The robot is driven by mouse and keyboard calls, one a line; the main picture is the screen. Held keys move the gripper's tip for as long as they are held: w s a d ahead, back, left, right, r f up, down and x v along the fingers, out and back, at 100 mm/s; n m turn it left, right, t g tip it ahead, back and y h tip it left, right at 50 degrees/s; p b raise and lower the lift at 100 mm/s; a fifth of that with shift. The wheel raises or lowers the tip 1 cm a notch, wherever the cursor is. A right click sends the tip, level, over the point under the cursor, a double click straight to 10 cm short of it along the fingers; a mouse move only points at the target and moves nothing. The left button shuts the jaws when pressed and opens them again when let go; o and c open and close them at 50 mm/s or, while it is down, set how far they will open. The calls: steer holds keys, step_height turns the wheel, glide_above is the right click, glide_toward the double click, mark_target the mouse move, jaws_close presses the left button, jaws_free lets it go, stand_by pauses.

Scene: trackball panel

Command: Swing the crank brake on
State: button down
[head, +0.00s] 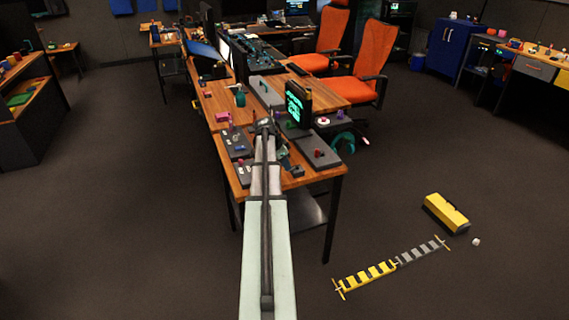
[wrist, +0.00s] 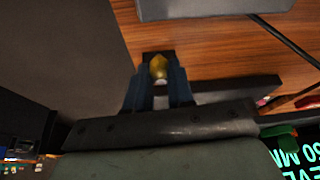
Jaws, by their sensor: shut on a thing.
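My gripper (head: 265,126) reaches over the near part of the wooden table in the head view. In the wrist view its two blue-grey fingers (wrist: 159,82) are shut on a small yellow knob (wrist: 158,66) with a pale end. A small dark piece lies right behind the knob, against the wood. I cannot tell whether the knob belongs to the crank brake, and no brake lever can be made out. In the head view my own arm and gripper hide the spot.
The wooden table (head: 222,149) carries dark panels with knobs on both sides of my arm, including a right-hand panel (head: 320,158) with a red knob. A monitor with green text (head: 296,104) stands close by. A grey box (wrist: 215,8) borders the knob's area, and a cable runs at right.

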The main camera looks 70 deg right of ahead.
steer(key=c, duration=1)
jaws_free()
steer(key=v, duration=1.3)
steer(key=shift+w+r, duration=0.1)
steer(key=shift+r, duration=0.25)
